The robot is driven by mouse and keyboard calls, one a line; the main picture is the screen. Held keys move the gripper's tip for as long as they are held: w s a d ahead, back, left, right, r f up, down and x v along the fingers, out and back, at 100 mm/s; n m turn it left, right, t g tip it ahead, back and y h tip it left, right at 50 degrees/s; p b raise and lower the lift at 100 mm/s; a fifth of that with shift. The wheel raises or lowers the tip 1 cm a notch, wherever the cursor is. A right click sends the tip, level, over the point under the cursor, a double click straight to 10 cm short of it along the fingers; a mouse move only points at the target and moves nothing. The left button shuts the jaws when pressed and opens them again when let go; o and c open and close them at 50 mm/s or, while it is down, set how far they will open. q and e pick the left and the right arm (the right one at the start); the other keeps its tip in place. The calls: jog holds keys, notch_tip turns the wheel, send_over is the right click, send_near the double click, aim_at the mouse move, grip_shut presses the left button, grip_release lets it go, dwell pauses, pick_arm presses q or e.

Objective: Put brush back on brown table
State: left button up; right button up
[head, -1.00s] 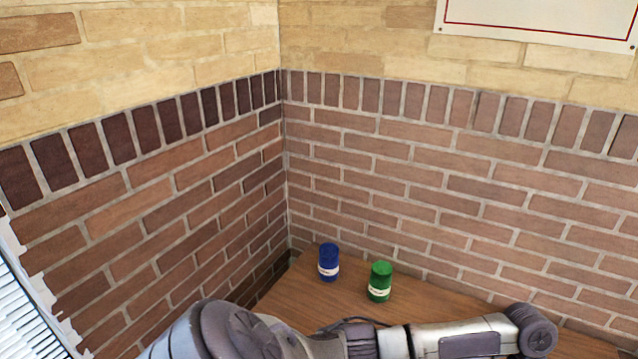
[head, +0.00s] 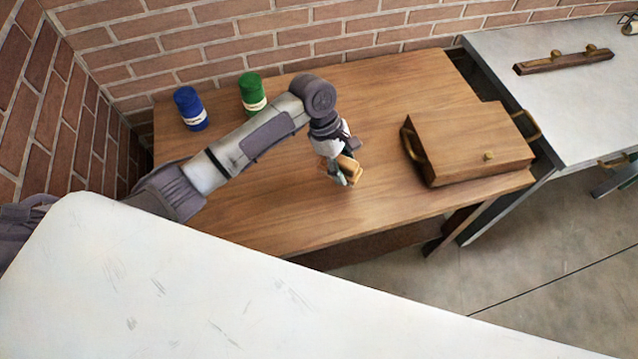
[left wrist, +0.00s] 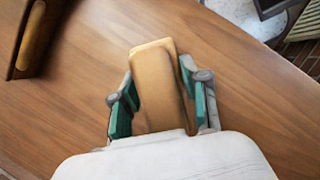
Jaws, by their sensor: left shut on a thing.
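My left gripper (head: 342,173) is over the middle of the brown table (head: 260,215) in the head view. It is shut on the brush (head: 350,165), a small tan-brown block. In the left wrist view the brush (left wrist: 155,80) sits between the two green-padded fingers (left wrist: 160,100), with the wooden tabletop (left wrist: 240,75) below it. I cannot tell whether the brush touches the tabletop. My right gripper is in neither view.
A blue can (head: 190,108) and a green can (head: 252,92) stand at the table's back left. A wooden case (head: 470,140) with handles lies on the right. A grey table (head: 560,100) adjoins on the right, and a white surface (head: 200,290) fills the foreground. Tabletop around the gripper is clear.

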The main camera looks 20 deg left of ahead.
aim_at(327, 200)
pick_arm(q)
jog(key=s+a+f, duration=0.1)
jog(key=a, duration=0.1)
jog(key=s+a+f+p, duration=0.1)
jog(key=s, duration=0.1)
jog(key=shift+s+a+f, duration=0.2)
jog(key=shift+a+f, duration=0.1)
jog(key=shift+a, duration=0.05)
jog(key=shift+s+a+f, duration=0.1)
jog(key=shift+f, duration=0.05)
notch_tip(327, 200, down, 4)
jog(key=shift+f, duration=0.1)
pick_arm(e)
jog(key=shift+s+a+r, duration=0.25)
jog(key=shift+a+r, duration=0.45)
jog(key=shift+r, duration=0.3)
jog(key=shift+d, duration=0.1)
pick_arm(q)
jog(key=o, duration=1.1)
jog(key=shift+f, duration=0.15)
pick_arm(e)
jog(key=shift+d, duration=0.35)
